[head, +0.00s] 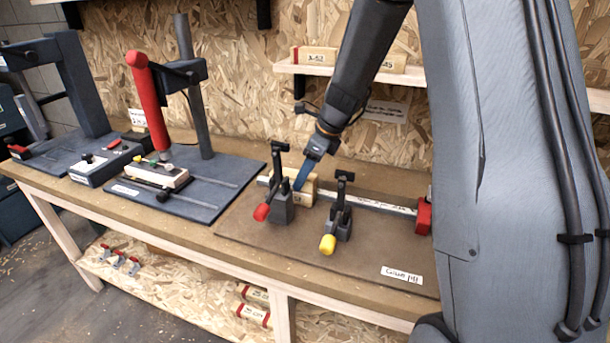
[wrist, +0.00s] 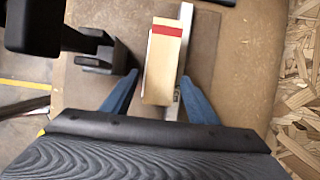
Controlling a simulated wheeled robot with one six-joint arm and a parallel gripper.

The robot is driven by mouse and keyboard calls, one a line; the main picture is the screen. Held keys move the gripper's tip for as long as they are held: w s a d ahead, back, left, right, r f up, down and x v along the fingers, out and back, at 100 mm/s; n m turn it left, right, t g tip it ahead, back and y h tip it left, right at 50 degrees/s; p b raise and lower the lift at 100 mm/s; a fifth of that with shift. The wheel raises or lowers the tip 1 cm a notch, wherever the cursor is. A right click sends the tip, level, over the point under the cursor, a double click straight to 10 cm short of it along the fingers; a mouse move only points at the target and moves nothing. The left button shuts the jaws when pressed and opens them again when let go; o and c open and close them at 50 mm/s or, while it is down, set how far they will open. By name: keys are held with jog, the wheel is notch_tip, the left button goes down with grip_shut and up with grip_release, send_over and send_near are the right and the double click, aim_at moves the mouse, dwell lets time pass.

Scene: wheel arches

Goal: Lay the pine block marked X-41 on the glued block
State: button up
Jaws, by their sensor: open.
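A pale pine block (head: 308,187) stands on the brown work mat, partly hidden behind the clamp with the red handle. My gripper (head: 299,184) is over this block with a blue finger pointing down. In the wrist view the block (wrist: 160,73) has a red band across it and lies between my two open blue fingers (wrist: 158,98), with a gap on the left. Its marking is too small or hidden to read, so I cannot tell whether it is X-41 or the glued block, or whether two blocks are stacked.
A red-handled clamp (head: 280,205) and a yellow-handled clamp (head: 340,218) stand close in front. A metal rail (head: 375,202) runs right to a red end piece (head: 424,216). Other blocks lie on the upper shelf (head: 318,57) and lower shelf (head: 253,314). A red-handled press (head: 150,105) stands left.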

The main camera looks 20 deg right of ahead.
jog(key=b+v, duration=0.2)
jog(key=v, duration=0.9)
jog(key=shift+r, duration=0.3)
jog(key=shift+s+d, duration=0.1)
